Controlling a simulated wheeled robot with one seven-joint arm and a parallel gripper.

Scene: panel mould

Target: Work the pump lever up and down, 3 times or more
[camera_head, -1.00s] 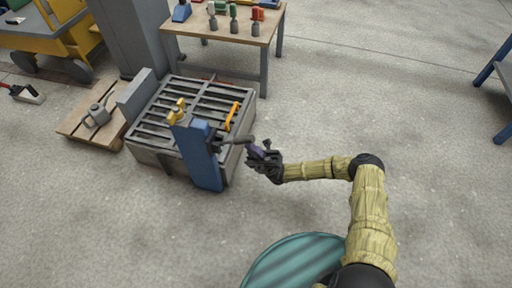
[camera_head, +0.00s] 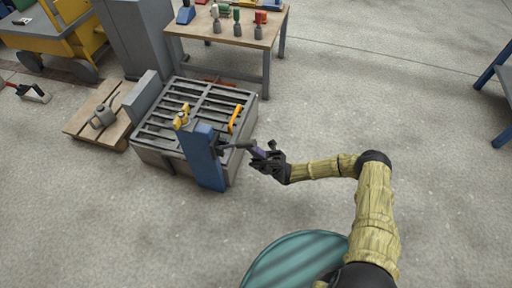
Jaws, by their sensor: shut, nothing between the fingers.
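The pump is a blue upright post (camera_head: 205,160) at the front corner of a grey slatted frame. Its dark grey lever (camera_head: 236,145) sticks out to the right from the post, roughly level. My gripper (camera_head: 257,156) is at the lever's outer end, shut, with nothing seen between its fingers. It looks very close to the lever tip; whether it touches cannot be told. The fingers are small and dark, and partly overlap the lever's end.
The slatted frame (camera_head: 157,157) has a yellow fitting (camera_head: 182,117) and an orange handle (camera_head: 235,119) on it. A workbench (camera_head: 240,33) with tools stands behind.

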